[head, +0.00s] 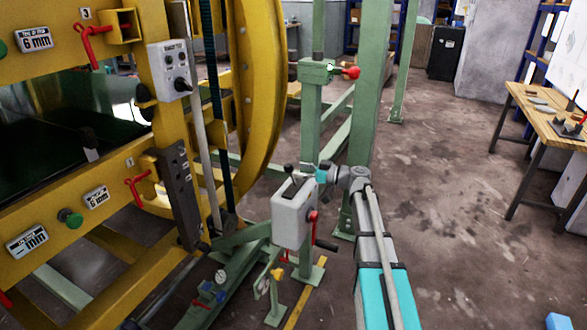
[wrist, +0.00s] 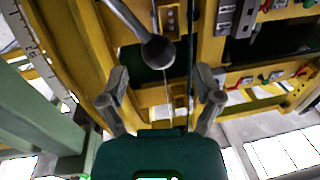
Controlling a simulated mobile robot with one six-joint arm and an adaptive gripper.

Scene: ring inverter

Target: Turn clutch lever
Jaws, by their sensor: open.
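The lever with a dark ball knob (head: 288,169) stands on top of a pale grey box on a green post in the head view. I take it for the clutch lever. In the wrist view the dark ball and rod (wrist: 158,50) show large, the rod coming in from the top left. My gripper (wrist: 162,78) has its two fingers spread apart, with the ball in line between and just beyond their tips. No contact shows. In the head view my gripper (head: 319,176) is just right of the knob; its fingers are hard to make out.
The grey box (head: 293,215) also carries a red-knobbed lever (head: 313,216) and a black crank handle (head: 326,245) on its right. A green column (head: 368,90) rises close behind my wrist. The yellow machine frame (head: 262,80) stands left. Open floor (head: 440,200) lies right.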

